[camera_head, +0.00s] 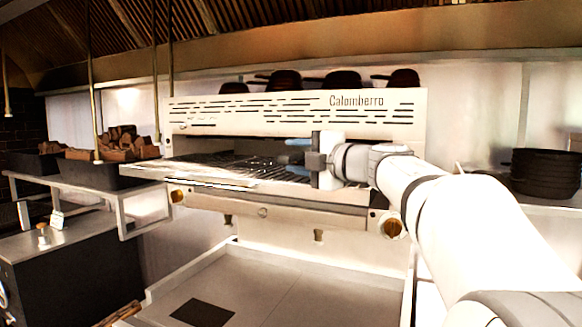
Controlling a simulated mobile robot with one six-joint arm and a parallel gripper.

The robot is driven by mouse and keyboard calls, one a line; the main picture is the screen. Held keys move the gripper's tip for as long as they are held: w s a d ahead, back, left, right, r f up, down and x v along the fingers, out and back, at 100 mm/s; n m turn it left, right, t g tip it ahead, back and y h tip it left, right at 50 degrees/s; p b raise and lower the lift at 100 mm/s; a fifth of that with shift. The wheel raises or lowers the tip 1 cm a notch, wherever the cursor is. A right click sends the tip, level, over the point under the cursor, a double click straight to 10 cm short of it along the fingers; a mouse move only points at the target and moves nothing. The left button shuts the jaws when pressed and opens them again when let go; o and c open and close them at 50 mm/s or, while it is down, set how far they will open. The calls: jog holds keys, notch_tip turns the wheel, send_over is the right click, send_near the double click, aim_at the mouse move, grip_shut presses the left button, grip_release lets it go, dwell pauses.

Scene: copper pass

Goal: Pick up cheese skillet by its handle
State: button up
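My gripper (297,156) is at the front of the grill opening, pointing left. Its two blue fingertips stand apart, one above the other, and I see nothing clearly held between them. The salamander grill (300,118), marked "Calomberro", has a dark opening with a wire rack (235,168) reaching out to the left. I cannot make out a cheese skillet in the opening; the inside is dark and my gripper and arm cover its right part. Several dark pans stand on top of the grill, among them one with a handle to the left (285,82); I see no cheese in them.
A stack of dark pans (546,172) stands on the right shelf, behind my arm. Dark bins with brown pieces (112,148) stand on the left shelf. A metal counter (65,236) is at lower left. Thin rods hang at upper left. The surface below the grill (270,283) is mostly clear.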

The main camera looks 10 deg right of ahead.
jog(key=shift+w+a, duration=0.45)
grip_shut()
jog(key=shift+r, duration=0.15)
dwell(1.0)
